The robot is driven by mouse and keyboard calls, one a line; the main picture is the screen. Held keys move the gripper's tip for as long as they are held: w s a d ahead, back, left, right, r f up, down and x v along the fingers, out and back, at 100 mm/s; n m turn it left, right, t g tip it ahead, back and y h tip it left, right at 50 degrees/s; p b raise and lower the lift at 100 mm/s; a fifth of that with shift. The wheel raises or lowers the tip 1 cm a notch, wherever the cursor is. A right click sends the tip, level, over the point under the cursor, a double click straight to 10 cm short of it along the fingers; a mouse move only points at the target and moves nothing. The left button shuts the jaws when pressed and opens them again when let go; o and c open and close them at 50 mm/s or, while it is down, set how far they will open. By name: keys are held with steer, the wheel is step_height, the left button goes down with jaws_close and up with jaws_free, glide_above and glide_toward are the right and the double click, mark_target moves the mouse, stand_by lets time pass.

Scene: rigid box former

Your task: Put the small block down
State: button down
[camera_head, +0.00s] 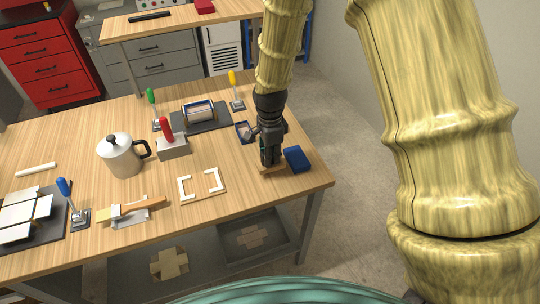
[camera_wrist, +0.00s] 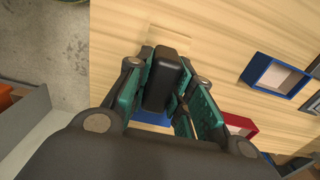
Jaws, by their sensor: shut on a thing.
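My gripper (camera_head: 268,160) is low over the right front part of the wooden table in the head view. In the wrist view my gripper (camera_wrist: 165,95) has its teal pads on both sides of a dark, round-edged small block (camera_wrist: 164,78). The fingers hide the block in the head view. A flat brown wooden piece (camera_head: 272,170) lies right below the fingertips. I cannot tell whether the block touches it. A blue block-like thing (camera_head: 297,159) lies just right of the gripper.
A small blue open tray (camera_head: 240,127) is behind and left of the gripper. White corner pieces (camera_head: 184,190) lie to the left on a thin board. A steel pot (camera_head: 120,157) and a red-handled block (camera_head: 172,148) stand further left. The table's right edge is close.

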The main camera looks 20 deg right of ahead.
steer(key=shift+f, duration=0.8)
steer(key=shift+f, duration=0.15)
steer(key=c, duration=1.3)
jaws_free()
steer(key=shift+o, duration=0.2)
steer(key=shift+r, duration=0.25)
steer(key=shift+r+b, duration=1.55)
steer(key=shift+r, duration=4.35)
